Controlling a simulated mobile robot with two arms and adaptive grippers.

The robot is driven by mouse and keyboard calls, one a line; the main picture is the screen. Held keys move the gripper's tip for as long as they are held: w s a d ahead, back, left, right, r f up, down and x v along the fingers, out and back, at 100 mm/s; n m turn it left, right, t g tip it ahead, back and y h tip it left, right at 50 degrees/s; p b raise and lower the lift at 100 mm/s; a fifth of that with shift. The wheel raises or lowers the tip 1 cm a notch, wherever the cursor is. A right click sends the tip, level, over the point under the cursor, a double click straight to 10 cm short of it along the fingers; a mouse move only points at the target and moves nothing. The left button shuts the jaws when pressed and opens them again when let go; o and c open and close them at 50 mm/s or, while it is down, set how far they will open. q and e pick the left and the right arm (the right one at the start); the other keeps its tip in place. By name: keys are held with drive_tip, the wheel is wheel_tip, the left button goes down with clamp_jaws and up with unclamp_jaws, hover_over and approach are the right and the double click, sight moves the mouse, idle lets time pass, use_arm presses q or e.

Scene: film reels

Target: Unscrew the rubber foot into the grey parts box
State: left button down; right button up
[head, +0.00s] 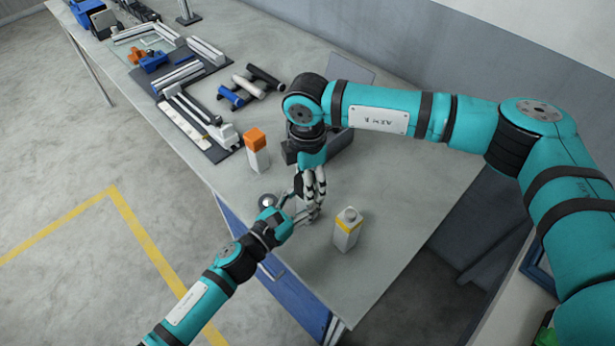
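My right gripper (310,203) points down over the near part of the workbench, its fingers close together. My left gripper (289,215) reaches in from the lower left and meets the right gripper's fingers. The fingers overlap, so I cannot tell what either one holds. I cannot make out the rubber foot; it may be hidden between the fingers. A dark grey box-like thing (339,146) stands behind my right wrist, partly covered by it; I cannot tell whether it is the grey parts box.
A small round shiny thing (267,201) lies left of the grippers. A white bottle with a yellow band (347,229) stands to their right, an orange-topped white block (257,149) behind left. The bench's near right is clear.

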drive_tip(key=c, duration=0.8)
drive_tip(key=n, duration=0.7)
drive_tip(key=shift+n, duration=0.3)
drive_tip(key=n, duration=0.6)
drive_tip(key=shift+r, duration=0.1)
drive_tip(key=n, duration=0.4)
drive_tip(key=shift+n, duration=0.3)
drive_tip(key=n, duration=0.4)
drive_tip(key=shift+n, duration=0.3)
drive_tip(key=n, duration=1.3)
drive_tip(key=shift+r, duration=0.1)
drive_tip(key=n, duration=0.6)
drive_tip(key=shift+n, duration=0.3)
drive_tip(key=n, duration=0.6)
drive_tip(key=shift+n, duration=0.3)
drive_tip(key=n, duration=0.5)
